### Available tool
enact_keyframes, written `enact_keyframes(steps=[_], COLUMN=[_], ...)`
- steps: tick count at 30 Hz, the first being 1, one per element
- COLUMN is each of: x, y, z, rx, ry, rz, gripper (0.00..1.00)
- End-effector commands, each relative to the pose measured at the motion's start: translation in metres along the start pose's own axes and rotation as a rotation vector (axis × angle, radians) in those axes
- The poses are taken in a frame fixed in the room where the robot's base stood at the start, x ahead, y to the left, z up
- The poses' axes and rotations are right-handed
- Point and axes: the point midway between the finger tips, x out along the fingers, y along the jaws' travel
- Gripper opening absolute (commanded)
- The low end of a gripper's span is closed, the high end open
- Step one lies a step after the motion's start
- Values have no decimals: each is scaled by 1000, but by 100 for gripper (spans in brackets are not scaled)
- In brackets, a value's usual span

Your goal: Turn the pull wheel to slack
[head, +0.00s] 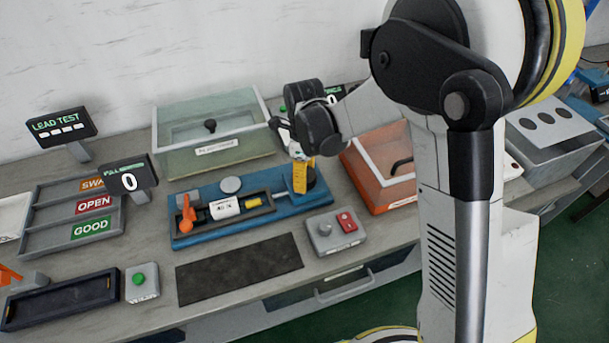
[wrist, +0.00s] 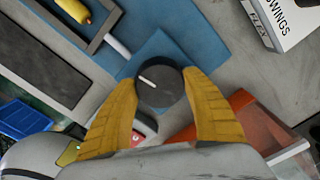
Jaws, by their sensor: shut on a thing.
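The pull wheel is a dark round knob (wrist: 162,85) with a white pointer line toward the upper left of its face in the wrist view. It stands at the right end of the blue fixture base (head: 180,240). My gripper (wrist: 160,95) has its yellow fingers on both sides of the knob, shut on it. In the head view my gripper (head: 301,177) hangs over that end of the base and partly hides the knob. The pull display (head: 129,181) reads 0. A white part with a yellow end (head: 226,207) lies in the fixture, beside an orange clamp (head: 186,213).
A clear-lidded box (head: 211,134) stands behind the fixture, and an orange-framed box (head: 370,180) stands close on the right. A grey button box (head: 336,233) sits in front. A dark mat (head: 239,269) lies bare at the front. Sorting trays (head: 80,215) are at left.

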Motion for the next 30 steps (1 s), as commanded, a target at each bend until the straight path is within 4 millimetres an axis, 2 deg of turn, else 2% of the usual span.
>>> enact_keyframes(steps=[30], x=[1], y=[0], z=[0], rx=[-964], ry=[0], rz=[1], gripper=[25])
